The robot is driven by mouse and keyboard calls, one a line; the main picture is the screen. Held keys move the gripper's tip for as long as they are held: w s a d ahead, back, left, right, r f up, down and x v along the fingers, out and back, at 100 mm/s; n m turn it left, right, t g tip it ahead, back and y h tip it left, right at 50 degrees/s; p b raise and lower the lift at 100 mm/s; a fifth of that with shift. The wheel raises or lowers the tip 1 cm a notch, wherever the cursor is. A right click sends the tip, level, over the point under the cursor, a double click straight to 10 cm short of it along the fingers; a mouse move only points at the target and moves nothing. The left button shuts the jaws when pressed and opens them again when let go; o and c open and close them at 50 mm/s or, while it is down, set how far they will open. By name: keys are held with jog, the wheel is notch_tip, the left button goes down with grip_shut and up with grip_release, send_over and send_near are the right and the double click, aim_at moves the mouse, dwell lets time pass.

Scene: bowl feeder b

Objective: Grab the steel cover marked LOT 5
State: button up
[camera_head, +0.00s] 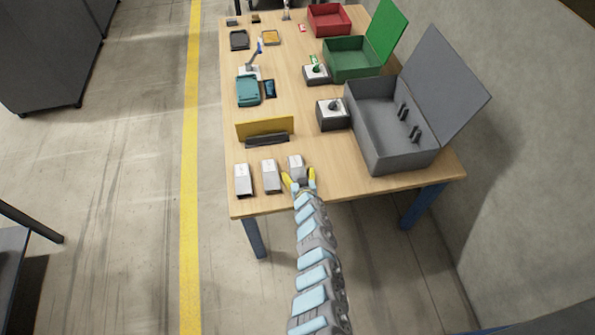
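Three small steel covers stand in a row near the front edge of the table: a left one (244,178), a middle one (270,174) and a right one (295,161). Each has a light top with marks too small to read, so I cannot tell which is LOT 5. My gripper (299,178) is at the near end of the right cover. Its yellow-tipped fingers are spread apart, one toward each side of that cover. The gripper hides the cover's near end, and I cannot tell whether the fingers touch it.
Behind the covers stands a yellow panel (264,127) with a dark strip before it. An open grey box (385,153) is at the right, near a grey block (332,114). Green (347,72) and red (329,31) boxes stand farther back. The wooden table (300,135) is bare mid-front.

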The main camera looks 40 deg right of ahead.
jog(key=c, duration=1)
